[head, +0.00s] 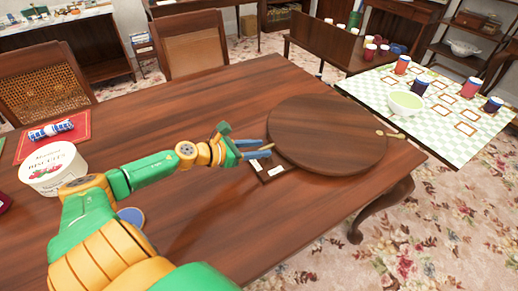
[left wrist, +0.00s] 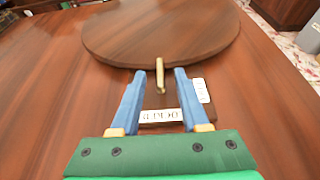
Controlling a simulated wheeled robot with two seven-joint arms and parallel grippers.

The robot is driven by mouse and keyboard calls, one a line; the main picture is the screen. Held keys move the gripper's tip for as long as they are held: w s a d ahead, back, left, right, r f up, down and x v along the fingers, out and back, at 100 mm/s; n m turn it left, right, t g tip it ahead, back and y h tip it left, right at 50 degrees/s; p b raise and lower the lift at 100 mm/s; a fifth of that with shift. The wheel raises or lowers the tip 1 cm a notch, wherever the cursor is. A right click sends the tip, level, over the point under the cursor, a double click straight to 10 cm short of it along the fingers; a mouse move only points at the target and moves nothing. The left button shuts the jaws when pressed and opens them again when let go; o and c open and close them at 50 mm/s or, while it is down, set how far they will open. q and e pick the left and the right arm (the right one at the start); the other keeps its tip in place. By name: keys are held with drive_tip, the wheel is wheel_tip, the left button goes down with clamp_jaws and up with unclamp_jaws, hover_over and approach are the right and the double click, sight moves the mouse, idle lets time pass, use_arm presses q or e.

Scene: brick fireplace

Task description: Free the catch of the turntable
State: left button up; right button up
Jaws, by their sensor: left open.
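The turntable (head: 330,135) is a round dark wooden disc on the table; its near part also shows in the left wrist view (left wrist: 160,30). A small upright brass catch (left wrist: 160,72) stands at the turntable's near edge in the left wrist view. My left gripper (head: 267,150) is open, its two blue fingers on either side of the catch, with gaps visible between them and the brass. A dark wooden block (head: 272,170) with pale lettered labels (left wrist: 160,116) lies below the fingers. My right gripper is not in view.
A brass knob and handle (head: 396,135) stick out at the turntable's right edge. A white biscuit tub (head: 52,167) and a red mat (head: 55,135) with a blue-patterned roll are at left. A checked table (head: 440,130) with a green bowl and jars stands at right. The table middle is clear.

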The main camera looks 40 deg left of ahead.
use_arm(q)
drive_tip(key=shift+w+f, duration=0.1)
drive_tip(key=shift+w, duration=0.05)
clamp_jaws()
